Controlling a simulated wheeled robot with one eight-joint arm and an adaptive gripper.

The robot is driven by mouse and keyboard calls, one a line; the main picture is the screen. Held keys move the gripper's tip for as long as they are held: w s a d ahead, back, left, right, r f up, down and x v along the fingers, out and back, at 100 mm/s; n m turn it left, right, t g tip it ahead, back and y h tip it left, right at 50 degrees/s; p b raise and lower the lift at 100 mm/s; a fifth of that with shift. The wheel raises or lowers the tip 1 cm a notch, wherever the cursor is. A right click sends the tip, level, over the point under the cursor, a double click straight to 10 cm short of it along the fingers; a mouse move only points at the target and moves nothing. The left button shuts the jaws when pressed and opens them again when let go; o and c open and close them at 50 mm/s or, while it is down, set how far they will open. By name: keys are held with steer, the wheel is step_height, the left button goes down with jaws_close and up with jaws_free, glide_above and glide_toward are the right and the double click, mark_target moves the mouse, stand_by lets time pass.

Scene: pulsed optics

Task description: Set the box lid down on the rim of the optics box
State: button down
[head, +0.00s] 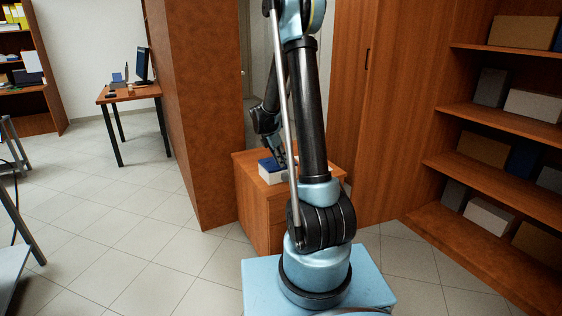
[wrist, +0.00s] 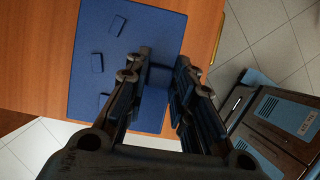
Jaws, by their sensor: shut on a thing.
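The blue box lid (wrist: 90,88) fills much of the wrist view as a flat panel with several small raised rectangles. My gripper (wrist: 160,76) is shut on a dark blue part that stands up from the lid, between its fingers. In the head view the lid (head: 266,165) shows as a dark blue patch at the top of the white optics box (head: 272,177). My gripper (head: 285,161) is just above it, partly hidden by my arm. I cannot tell whether the lid touches the rim. The box's rim and inside are hidden in the wrist view.
The box stands on a low wooden cabinet (head: 252,200) between a tall wooden panel (head: 195,110) and a tall cupboard (head: 370,110). Shelves (head: 500,120) with boxes are at right. A desk (head: 130,95) stands at back left. The tiled floor at left is largely clear.

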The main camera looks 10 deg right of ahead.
steer(key=shift+f, duration=0.35)
stand_by(0.3)
steer(key=c, duration=1.3)
jaws_free()
steer(key=v, duration=1.2)
steer(key=shift+s+d, duration=0.1)
